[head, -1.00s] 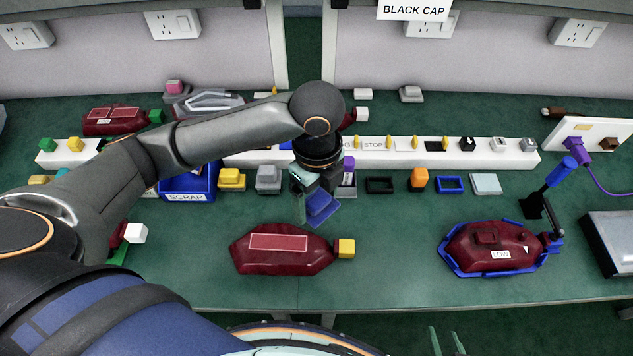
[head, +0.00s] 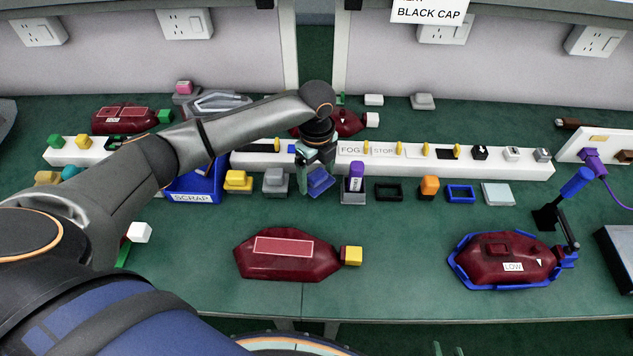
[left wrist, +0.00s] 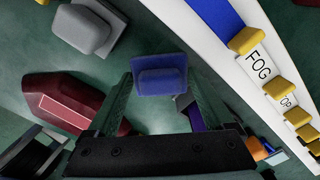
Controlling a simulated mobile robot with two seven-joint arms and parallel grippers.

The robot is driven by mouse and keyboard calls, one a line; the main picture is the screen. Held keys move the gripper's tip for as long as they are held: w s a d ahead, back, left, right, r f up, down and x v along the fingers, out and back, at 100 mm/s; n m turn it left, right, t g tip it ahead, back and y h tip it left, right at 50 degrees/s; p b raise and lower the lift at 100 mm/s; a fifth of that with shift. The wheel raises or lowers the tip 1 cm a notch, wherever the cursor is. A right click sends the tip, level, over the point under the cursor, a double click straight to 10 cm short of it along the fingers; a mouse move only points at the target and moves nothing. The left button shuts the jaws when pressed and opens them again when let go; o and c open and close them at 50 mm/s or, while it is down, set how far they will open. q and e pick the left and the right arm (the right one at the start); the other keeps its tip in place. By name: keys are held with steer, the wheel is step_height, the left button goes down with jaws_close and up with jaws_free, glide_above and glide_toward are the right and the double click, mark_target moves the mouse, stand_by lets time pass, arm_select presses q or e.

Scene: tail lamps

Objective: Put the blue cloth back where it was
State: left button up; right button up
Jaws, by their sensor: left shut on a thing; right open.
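My left gripper (head: 319,168) is shut on the blue cloth (head: 320,183), a small blue pad with a raised block on top. The cloth is in the gap between a grey block (head: 275,182) and a purple-topped item in a grey holder (head: 356,184). I cannot tell whether it touches the bench. In the left wrist view the cloth (left wrist: 160,75) sits between the fingertips. Of my right gripper, only a fingertip (head: 437,348) shows at the bottom edge of the head view; it is apart from the cloth.
A red lamp with a yellow cap (head: 290,256) lies in front. Another red lamp (head: 505,262) sits in a blue cradle at right. Behind the cloth runs a white rail (head: 400,163) with yellow pegs. A blue scrap bin (head: 192,187) stands left.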

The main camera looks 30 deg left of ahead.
mark_target(316, 184)
arm_select(q)
steer(key=shift+f, duration=1.4)
steer(key=shift+s+f, duration=0.1)
steer(key=o, duration=0.9)
step_height(316, 184, up, 12)
steer(key=shift+r+p, duration=0.1)
steer(key=shift+p, duration=0.4)
